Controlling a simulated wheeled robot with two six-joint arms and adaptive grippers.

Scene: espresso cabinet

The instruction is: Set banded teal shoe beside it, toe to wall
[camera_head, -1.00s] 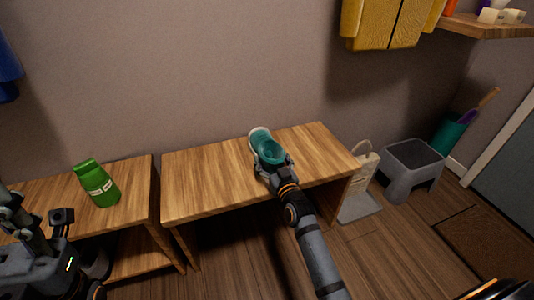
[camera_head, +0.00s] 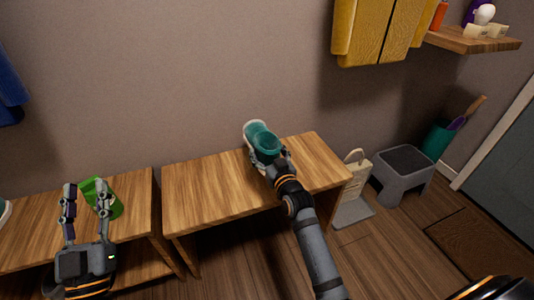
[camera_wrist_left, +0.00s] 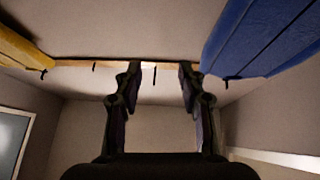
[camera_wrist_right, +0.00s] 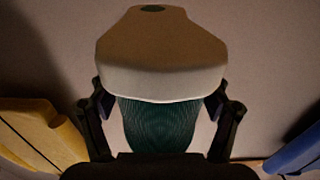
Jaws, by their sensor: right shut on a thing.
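My right gripper (camera_head: 268,160) is shut on the teal shoe (camera_head: 266,143), over the back part of the right wooden bench. Its round opening faces up and its pale end points toward the wall. In the right wrist view, the teal ribbed part (camera_wrist_right: 158,125) sits between the fingers, below a broad pale part of the shoe. I cannot tell whether the shoe touches the bench.
The right bench top (camera_head: 205,190) is largely bare. A yellow coat (camera_head: 380,35) hangs above. A beige stand (camera_head: 355,185) and grey stool (camera_head: 403,175) are right of the bench.

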